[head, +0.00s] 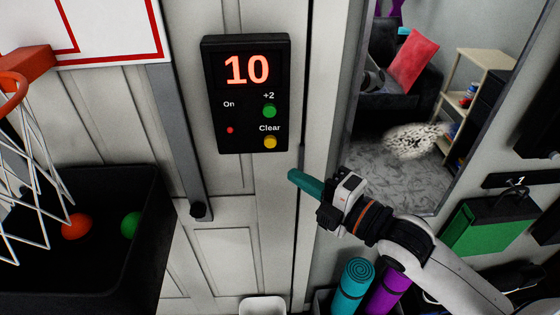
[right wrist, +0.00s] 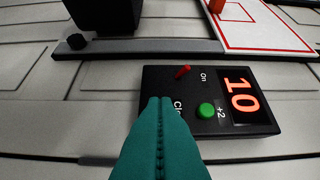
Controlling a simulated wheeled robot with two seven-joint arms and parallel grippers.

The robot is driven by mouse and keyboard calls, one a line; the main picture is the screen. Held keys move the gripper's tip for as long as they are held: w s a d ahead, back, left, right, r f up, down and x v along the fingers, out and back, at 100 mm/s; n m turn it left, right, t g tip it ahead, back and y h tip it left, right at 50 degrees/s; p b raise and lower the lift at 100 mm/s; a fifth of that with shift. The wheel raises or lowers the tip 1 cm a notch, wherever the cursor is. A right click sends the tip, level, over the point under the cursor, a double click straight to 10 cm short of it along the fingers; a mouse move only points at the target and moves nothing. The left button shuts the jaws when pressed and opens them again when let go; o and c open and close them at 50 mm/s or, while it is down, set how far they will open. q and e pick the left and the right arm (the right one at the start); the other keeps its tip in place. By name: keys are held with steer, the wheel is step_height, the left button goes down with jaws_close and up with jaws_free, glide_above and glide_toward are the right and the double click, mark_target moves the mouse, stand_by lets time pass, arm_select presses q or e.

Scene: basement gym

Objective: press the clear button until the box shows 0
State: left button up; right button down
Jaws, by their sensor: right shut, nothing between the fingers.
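The black score box (head: 245,95) hangs on the white panelled wall and its display reads 10 in red digits. Its yellow clear button (head: 270,142) is at the lower right, under the word Clear. My right gripper (head: 293,176), with teal fingers, is shut and empty, below and to the right of the box. In the right wrist view the box (right wrist: 150,112) appears turned sideways, and the teal fingers (right wrist: 160,104) hide the clear button. My left gripper is not in view.
A basketball hoop (head: 12,92) with a net is at the left, above a black bin (head: 150,200) holding an orange and a green ball. A mirror (head: 400,120) stands right of the box.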

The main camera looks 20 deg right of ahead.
mark_target(270, 143)
steer(key=w+a+p, duration=0.1)
steer(key=w+p, duration=0.2)
steer(key=w, duration=0.5)
steer(key=shift+a, duration=0.15)
steer(key=shift+w, duration=0.15)
